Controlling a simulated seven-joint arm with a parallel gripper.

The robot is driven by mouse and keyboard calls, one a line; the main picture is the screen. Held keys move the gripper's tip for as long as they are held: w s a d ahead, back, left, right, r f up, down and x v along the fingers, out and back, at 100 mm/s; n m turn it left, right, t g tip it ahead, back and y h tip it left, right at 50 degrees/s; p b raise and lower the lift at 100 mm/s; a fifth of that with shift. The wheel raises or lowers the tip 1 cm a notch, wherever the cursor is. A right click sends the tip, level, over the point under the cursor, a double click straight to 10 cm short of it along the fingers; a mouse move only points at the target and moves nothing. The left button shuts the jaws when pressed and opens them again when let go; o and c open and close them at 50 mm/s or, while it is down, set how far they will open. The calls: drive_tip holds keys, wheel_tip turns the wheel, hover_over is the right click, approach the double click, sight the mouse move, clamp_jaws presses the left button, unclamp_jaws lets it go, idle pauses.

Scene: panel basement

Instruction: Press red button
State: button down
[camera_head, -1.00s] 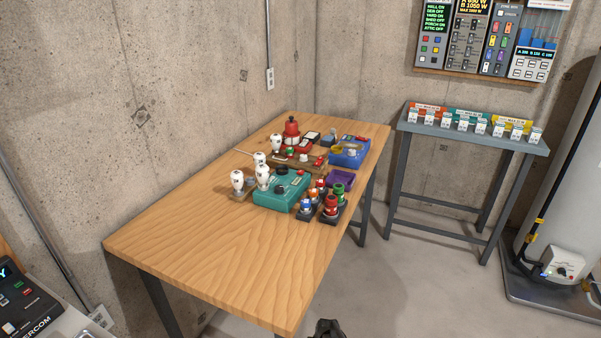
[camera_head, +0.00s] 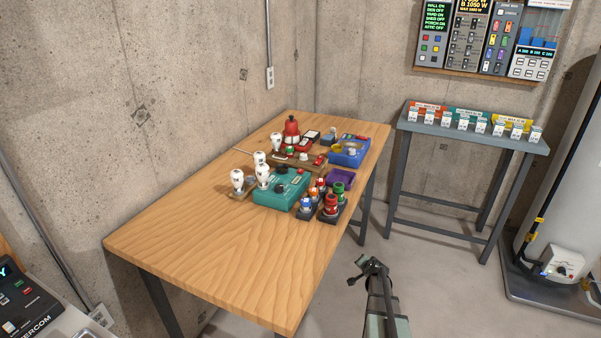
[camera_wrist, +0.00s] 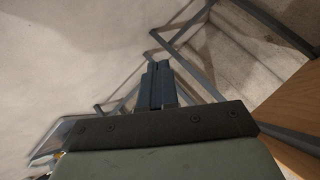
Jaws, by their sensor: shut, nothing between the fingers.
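Several red parts that could be the red button are on the wooden table. A red knob-like button (camera_head: 331,202) on a dark base stands at the table's right side, among smaller coloured ones. I cannot tell which one the task means. My gripper (camera_head: 358,271) is in the head view, beyond the table's right edge and apart from all the buttons. In the wrist view its fingers (camera_wrist: 158,72) are together and empty. No button shows in the wrist view.
The wooden table (camera_head: 210,245) has a clear front half. White insulator-like pieces (camera_head: 237,180), a blue box (camera_head: 347,155) and a red lantern-like thing (camera_head: 291,130) crowd its back. A grey stand (camera_head: 440,134) with labelled cards and a wall panel (camera_head: 470,45) are behind.

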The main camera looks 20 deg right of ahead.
drive_tip(key=w+d+r+m+t+h, duration=0.1)
drive_tip(key=w+d+r+m+h, duration=0.15)
drive_tip(key=d+r, duration=0.8)
drive_tip(key=w+d+r+m+t+h, duration=0.2)
drive_tip(key=w+d+r, duration=0.1)
drive_tip(key=d+r, duration=0.75)
drive_tip(key=w+a+r+n+y, duration=0.2)
drive_tip(key=w+a+r, duration=0.2)
drive_tip(key=a+r, duration=0.1)
drive_tip(key=w+a+r+n+y, duration=0.2)
drive_tip(key=w+a+r, duration=0.2)
drive_tip(key=r, duration=0.3)
drive_tip(key=w+a+r+n+y, duration=0.2)
drive_tip(key=w+a+r, duration=0.3)
drive_tip(key=a, duration=0.2)
drive_tip(key=shift+a+r+n+t, duration=0.1)
drive_tip(key=shift+r+n+t, duration=0.15)
drive_tip(key=shift+r+t, duration=0.15)
drive_tip(key=a+r+n+g+y, duration=0.2)
drive_tip(key=a+r, duration=0.4)
drive_tip(key=a, duration=0.6)
drive_tip(key=w+a+r+n+g+y, duration=0.1)
drive_tip(key=a+r+n, duration=0.3)
drive_tip(key=a, duration=0.7)
wheel_tip(320, 180, up, 2)
drive_tip(key=shift+w+a+r+n+g+y, duration=0.15)
drive_tip(key=shift+a+n+g+y, duration=0.3)
drive_tip(key=shift+y, duration=0.4)
